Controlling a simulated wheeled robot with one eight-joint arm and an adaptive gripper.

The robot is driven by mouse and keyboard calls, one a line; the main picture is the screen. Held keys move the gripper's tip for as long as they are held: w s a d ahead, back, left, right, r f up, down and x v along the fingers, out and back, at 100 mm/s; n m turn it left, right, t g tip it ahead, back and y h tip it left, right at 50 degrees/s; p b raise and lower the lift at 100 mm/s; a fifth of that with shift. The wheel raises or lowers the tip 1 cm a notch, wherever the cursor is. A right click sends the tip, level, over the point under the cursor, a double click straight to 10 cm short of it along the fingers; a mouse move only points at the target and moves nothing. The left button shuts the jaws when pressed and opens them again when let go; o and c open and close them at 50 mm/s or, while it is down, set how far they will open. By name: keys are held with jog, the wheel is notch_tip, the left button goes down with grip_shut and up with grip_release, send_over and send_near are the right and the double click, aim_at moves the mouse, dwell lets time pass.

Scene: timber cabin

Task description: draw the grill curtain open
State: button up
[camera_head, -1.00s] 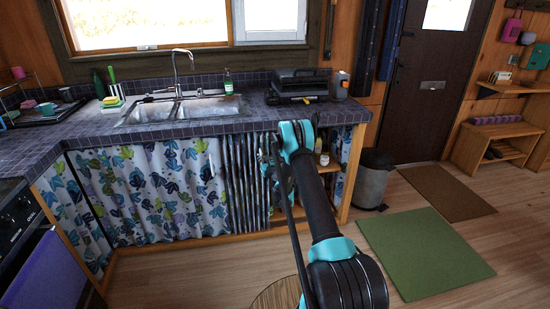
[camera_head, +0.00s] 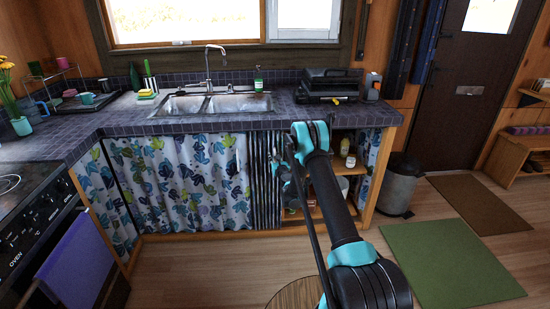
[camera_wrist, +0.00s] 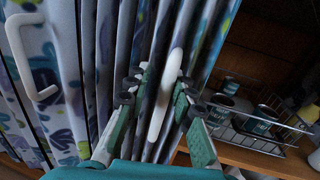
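The leaf-patterned curtain (camera_head: 185,180) hangs below the sink counter. Its right part is bunched into narrow vertical folds (camera_head: 262,170), also close up in the wrist view (camera_wrist: 105,60). To the right of the folds the cabinet stands open, with shelves showing. My gripper (camera_head: 279,168) is at the right edge of the folds. In the wrist view, my gripper's fingers (camera_wrist: 163,92) are closed around an upright white handle (camera_wrist: 164,100) in front of the folds. Another white handle (camera_wrist: 30,60) is on the curtain at the left. The contact points are partly hidden.
The open cabinet holds bottles (camera_head: 346,153) and a wire rack (camera_wrist: 260,130) with jars. A bin (camera_head: 400,187) stands right of the cabinet. The oven (camera_head: 40,225) is at the left. The wooden floor in front is mostly clear, with a round stool top (camera_head: 298,294) near my arm.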

jog(key=shift+o, duration=0.7)
jog(key=shift+d+r, duration=0.1)
jog(key=shift+r, duration=0.05)
notch_tip(320, 180, up, 10)
jog(key=shift+f, duration=0.15)
